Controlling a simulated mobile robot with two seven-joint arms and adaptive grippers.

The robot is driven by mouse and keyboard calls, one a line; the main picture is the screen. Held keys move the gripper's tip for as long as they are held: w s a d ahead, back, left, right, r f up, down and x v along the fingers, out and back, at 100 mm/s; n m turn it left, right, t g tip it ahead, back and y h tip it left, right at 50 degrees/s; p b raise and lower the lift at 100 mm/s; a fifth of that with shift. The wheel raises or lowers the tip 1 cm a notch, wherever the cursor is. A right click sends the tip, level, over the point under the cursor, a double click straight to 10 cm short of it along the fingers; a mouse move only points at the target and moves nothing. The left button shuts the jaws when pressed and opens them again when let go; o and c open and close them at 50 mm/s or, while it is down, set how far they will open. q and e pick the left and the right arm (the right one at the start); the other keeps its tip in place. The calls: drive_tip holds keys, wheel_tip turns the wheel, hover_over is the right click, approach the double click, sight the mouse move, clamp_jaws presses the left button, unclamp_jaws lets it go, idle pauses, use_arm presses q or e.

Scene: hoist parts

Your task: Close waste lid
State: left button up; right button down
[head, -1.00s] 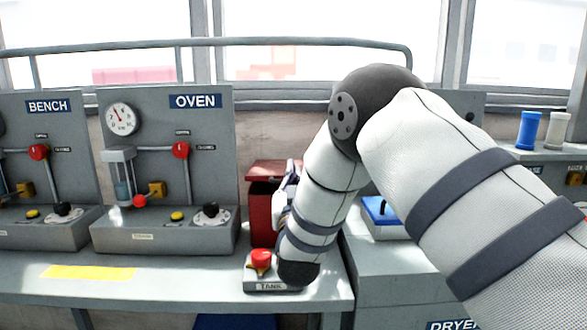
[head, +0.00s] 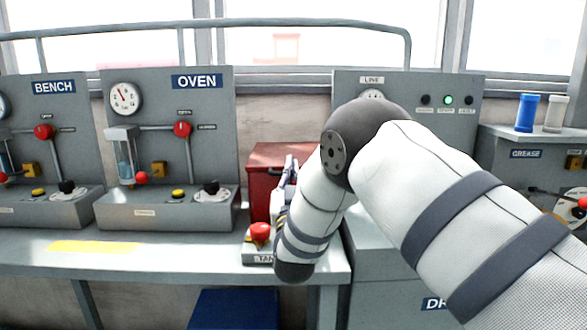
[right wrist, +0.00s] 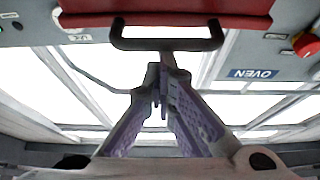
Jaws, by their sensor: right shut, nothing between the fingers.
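The red waste bin (head: 262,190) stands at the right end of the bench, behind the tank button. Its red lid (head: 278,153) looks flat on top in the head view; whether it is fully seated I cannot tell. In the right wrist view the red edge of the lid (right wrist: 165,18) spans the top, with a black bar handle (right wrist: 167,43) just beyond my fingertips. My right gripper (right wrist: 160,95) is shut and empty, apart from the handle. In the head view my right gripper (head: 288,170) is at the bin's front right, partly hidden by my forearm. My left gripper is out of view.
A tank box with a red button (head: 260,232) sits close in front of the bin. The oven panel (head: 165,150) stands to the left. A grey line cabinet (head: 440,95) is behind my arm. A yellow strip (head: 92,246) marks clear bench at left.

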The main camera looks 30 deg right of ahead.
drive_tip(key=shift+f, duration=0.35)
wheel_tip(320, 180, up, 5)
drive_tip(key=p, duration=0.2)
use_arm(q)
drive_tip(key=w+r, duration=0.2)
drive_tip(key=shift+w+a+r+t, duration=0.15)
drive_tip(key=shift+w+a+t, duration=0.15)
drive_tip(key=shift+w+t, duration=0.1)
use_arm(e)
drive_tip(key=f+v, duration=0.1)
drive_tip(key=v, duration=0.8)
drive_tip(key=shift+f, duration=0.1)
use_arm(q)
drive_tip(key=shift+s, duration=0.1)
